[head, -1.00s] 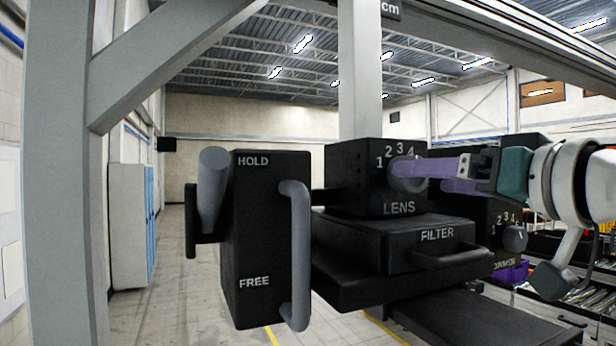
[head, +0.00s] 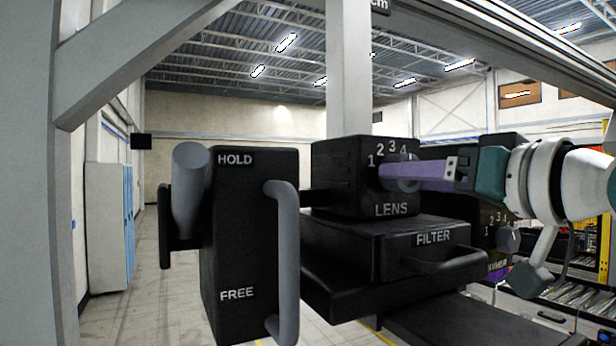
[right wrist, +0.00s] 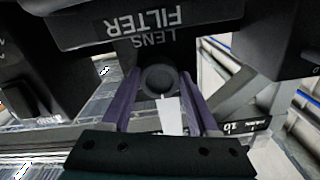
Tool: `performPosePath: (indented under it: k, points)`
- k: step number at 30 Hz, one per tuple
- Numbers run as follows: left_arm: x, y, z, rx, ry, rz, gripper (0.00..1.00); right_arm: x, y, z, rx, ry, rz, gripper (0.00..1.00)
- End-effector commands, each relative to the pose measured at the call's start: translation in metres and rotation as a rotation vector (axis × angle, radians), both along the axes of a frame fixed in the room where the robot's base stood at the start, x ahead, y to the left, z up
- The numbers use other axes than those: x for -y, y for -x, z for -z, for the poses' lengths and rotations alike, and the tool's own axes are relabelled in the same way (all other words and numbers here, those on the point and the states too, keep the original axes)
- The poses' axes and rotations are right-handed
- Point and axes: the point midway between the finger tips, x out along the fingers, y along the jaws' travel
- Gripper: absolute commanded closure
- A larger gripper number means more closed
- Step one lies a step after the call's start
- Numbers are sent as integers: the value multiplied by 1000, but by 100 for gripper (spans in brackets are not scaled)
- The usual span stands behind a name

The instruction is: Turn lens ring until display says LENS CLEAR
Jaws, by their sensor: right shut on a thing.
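The black LENS box (head: 352,185) stands right of centre in the head view, with numbers 1 to 4 arched above its round dark lens ring. In the right wrist view the ring (right wrist: 158,79) sits between the two purple fingers of my right gripper (right wrist: 158,92). My right gripper (head: 394,173) reaches in from the right in the head view and is shut on the ring. One finger crosses the ring's front and hides much of it. No display text can be read in these frames. My left gripper is out of view.
A black block marked HOLD and FREE (head: 245,230) with grey handles stands close on the left. The FILTER drawer (head: 425,246) is just below the LENS box. Another numbered knob (head: 507,240) is at lower right. A grey frame post (head: 348,70) rises behind.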

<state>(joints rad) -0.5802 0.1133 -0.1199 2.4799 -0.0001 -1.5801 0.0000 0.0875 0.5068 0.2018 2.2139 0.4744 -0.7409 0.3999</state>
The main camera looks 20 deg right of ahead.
Motion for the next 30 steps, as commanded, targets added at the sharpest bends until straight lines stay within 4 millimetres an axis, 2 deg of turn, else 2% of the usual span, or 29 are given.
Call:
performPosePath:
  k: [1,9,19,30]
  points:
    - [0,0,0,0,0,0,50,0,0,0,0,0,0,65]
    - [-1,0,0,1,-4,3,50,0,0,0,0,0,1,95]
    - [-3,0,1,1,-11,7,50,1,0,1,3,59,1,95]
    - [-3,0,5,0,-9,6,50,2,-1,0,23,301,3,95]
